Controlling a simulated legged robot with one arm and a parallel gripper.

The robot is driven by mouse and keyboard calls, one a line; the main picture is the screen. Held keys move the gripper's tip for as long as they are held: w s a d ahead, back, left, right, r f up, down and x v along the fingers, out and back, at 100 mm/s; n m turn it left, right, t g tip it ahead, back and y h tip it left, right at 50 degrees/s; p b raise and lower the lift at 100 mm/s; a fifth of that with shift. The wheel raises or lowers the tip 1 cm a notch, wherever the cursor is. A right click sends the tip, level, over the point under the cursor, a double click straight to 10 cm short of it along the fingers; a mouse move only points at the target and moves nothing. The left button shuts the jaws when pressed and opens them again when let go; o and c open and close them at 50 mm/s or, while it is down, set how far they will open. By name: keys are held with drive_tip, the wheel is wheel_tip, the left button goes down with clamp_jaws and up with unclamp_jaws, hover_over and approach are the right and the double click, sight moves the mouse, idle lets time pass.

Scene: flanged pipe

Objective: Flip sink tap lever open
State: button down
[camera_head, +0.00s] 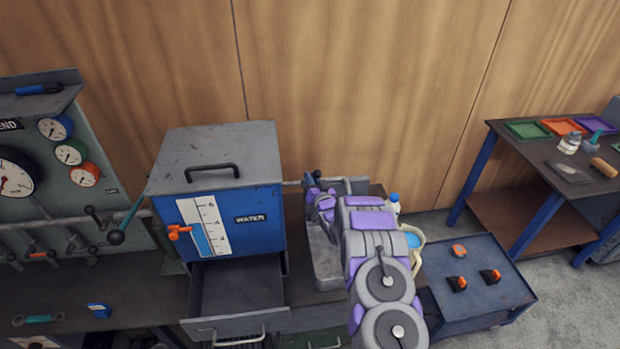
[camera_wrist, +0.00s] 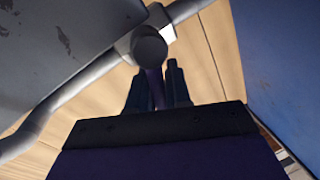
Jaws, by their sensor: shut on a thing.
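The sink (camera_head: 323,262) is a grey basin right of the blue water tank, partly hidden behind my arm. Its grey tap pipe (camera_head: 347,182) runs along the back at my gripper (camera_head: 314,182). In the wrist view the metal pipe with its round tap body (camera_wrist: 149,46) crosses the upper left. The thin tap lever (camera_wrist: 155,88) extends from the tap body towards my gripper (camera_wrist: 158,88), which is shut on it with one dark finger on each side. The lever is hidden by my gripper in the head view.
The water tank (camera_head: 235,212) stands close left of the sink, with an open drawer (camera_head: 238,292) below it. A white bottle (camera_head: 393,202) and a cream bucket (camera_head: 416,258) are right of my arm. A blue cart (camera_head: 478,280) stands farther right.

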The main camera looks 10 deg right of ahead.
drive_tip(key=shift+d+f+m, duration=0.15)
drive_tip(key=shift+d+m, duration=0.1)
drive_tip(key=shift+m, duration=0.4)
drive_tip(key=shift+d+f+m, duration=0.1)
drive_tip(key=shift+d+m, duration=0.1)
drive_tip(key=shift+m, duration=0.45)
drive_tip(key=c, duration=1.1)
unclamp_jaws()
drive_tip(key=shift+c, duration=0.2)
drive_tip(key=s+d+f+p, duration=0.1)
drive_tip(key=s+d+p, duration=0.2)
drive_tip(key=s, duration=1.4)
drive_tip(key=shift+f, duration=0.15)
